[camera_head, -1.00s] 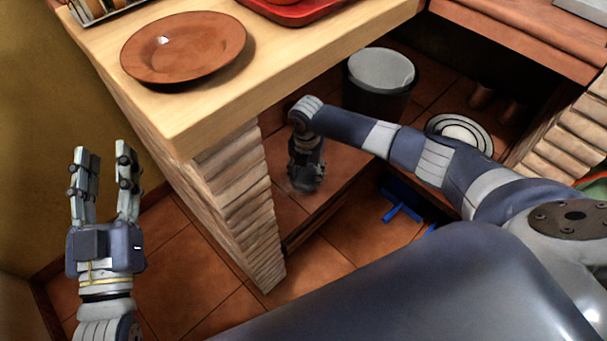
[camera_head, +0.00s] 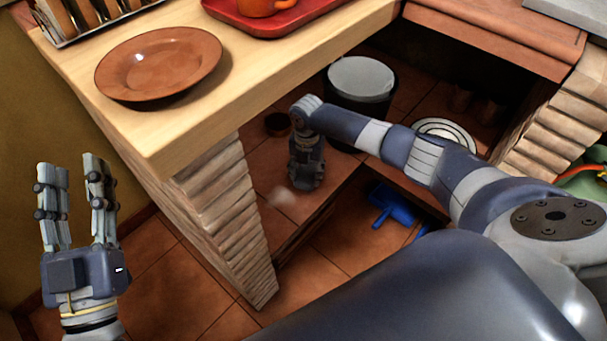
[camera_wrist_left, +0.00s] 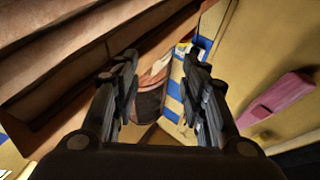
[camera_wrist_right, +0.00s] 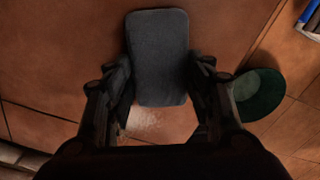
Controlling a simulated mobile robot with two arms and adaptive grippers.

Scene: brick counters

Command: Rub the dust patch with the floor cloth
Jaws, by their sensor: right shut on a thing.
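The floor cloth is a dark grey rounded pad (camera_wrist_right: 158,50) in the right wrist view. My right gripper (camera_wrist_right: 160,92) is shut on its near end. In the head view this gripper (camera_head: 305,180) points down at the tiled shelf floor under the counter, and the cloth cannot be made out there. The dust patch (camera_head: 283,197) is a faint pale smudge on the tiles, just left of the gripper. In the right wrist view the dust patch (camera_wrist_right: 155,123) shows between the fingers, beside the cloth's near edge. My left gripper (camera_head: 72,185) is open and empty, raised left of the counter.
A grey bin (camera_head: 360,85) and a white plate (camera_head: 445,130) stand behind my right arm. A brick pillar (camera_head: 215,205) bounds the left side. A blue tool (camera_head: 392,205) lies on the lower floor.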

